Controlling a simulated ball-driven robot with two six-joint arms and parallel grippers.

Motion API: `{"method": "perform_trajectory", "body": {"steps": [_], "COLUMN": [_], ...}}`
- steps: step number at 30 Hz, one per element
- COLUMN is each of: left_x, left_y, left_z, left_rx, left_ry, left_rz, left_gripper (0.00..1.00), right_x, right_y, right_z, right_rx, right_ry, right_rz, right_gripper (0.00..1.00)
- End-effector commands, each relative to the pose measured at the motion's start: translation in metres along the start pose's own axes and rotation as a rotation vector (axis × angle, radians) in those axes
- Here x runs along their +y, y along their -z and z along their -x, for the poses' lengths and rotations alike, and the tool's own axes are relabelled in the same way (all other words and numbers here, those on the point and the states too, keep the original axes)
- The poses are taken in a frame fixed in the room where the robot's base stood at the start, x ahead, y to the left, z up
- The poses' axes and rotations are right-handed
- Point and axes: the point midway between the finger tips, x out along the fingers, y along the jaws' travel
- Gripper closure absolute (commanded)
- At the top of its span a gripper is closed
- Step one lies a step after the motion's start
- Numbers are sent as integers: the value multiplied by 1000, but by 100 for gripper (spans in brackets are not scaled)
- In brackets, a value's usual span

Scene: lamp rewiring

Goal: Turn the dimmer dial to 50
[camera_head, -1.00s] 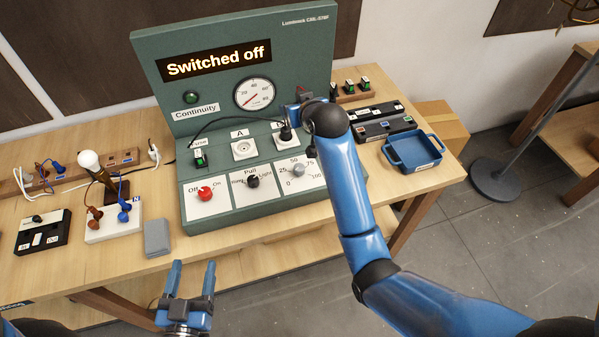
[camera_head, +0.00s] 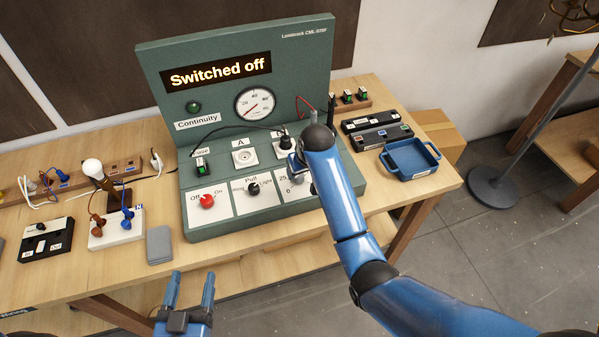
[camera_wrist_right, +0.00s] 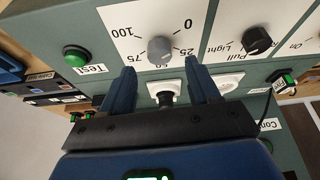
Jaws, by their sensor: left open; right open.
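The grey dimmer dial (camera_head: 296,178) sits on a white plate marked 0 to 100 at the right of the green console's sloped front. My right arm partly hides it in the head view. In the right wrist view the dial (camera_wrist_right: 161,50) shows whole, just beyond and between the fingertips; I cannot tell where its pointer stands. My right gripper (camera_wrist_right: 160,70) is open and empty, one finger toward each side of the dial, with no clear contact. My left gripper (camera_head: 190,280) is open and empty in front of the table's front edge.
The console display (camera_head: 216,72) reads "Switched off". A black pull knob (camera_head: 253,188) and red switch knob (camera_head: 207,201) sit left of the dial. A black plug (camera_wrist_right: 166,97) is close to the right gripper. A green test button (camera_wrist_right: 75,55) is nearby. A blue tray (camera_head: 410,165) stands right.

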Motion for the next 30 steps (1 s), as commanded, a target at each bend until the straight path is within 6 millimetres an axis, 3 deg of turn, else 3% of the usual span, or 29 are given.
{"method": "perform_trajectory", "body": {"steps": [9, 24, 30], "left_x": [0, 0, 0], "left_y": [6, 7, 6], "left_z": [0, 0, 0], "left_rx": [0, 0, 0], "left_ry": [0, 0, 0], "left_rz": [0, 0, 0], "left_gripper": [34, 34, 34], "right_x": [0, 0, 0], "right_y": [0, 0, 1], "right_z": [-37, -47, -47], "right_rx": [0, 2, 2], "right_ry": [0, 0, 0], "right_rz": [0, 0, 0], "right_gripper": [39, 39, 70]}}
